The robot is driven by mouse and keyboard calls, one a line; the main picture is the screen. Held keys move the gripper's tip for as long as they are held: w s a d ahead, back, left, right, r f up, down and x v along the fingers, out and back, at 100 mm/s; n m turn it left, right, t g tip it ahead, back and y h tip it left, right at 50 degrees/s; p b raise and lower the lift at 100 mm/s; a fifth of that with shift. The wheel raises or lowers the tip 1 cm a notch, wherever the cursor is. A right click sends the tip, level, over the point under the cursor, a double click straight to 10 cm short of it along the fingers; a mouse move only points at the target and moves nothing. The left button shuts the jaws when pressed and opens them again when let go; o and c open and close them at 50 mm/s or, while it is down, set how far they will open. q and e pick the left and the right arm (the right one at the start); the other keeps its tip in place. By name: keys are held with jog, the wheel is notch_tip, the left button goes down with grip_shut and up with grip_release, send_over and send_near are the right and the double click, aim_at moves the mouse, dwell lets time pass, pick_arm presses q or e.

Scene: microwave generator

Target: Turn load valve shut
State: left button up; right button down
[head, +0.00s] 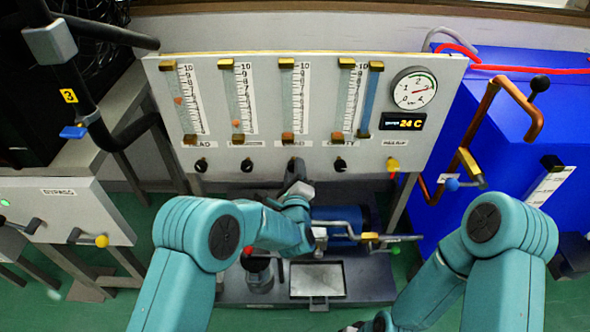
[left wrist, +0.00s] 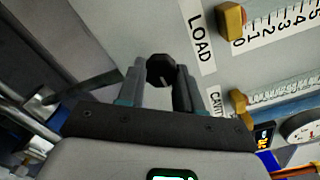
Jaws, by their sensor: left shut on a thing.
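The load valve is a black faceted knob (left wrist: 160,70) below the LOAD label (left wrist: 201,38) on the grey panel. In the left wrist view it sits between the two fingertips of my left gripper (left wrist: 160,84), which is shut on it. A pale mark shows on the knob's face. In the head view my left gripper (head: 296,178) reaches the third knob position from the left and mostly hides that knob. My right arm comes in at the lower right, but its gripper is not clearly seen.
The grey panel (head: 225,165) carries several flow tubes, a round gauge (head: 414,88) and a 24 C display (head: 404,122). Neighbouring knobs (head: 247,165) and (head: 340,164) flank the left gripper. A blue cabinet (head: 510,120) with copper pipes stands right. A blue cylinder (head: 345,222) lies below the panel.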

dwell(0.5)
pick_arm(q)
jog(key=o, duration=1)
jog(key=shift+o, duration=0.2)
jog(key=s+p, duration=0.2)
jog(key=s, duration=1.4)
jog(key=shift+s, duration=0.2)
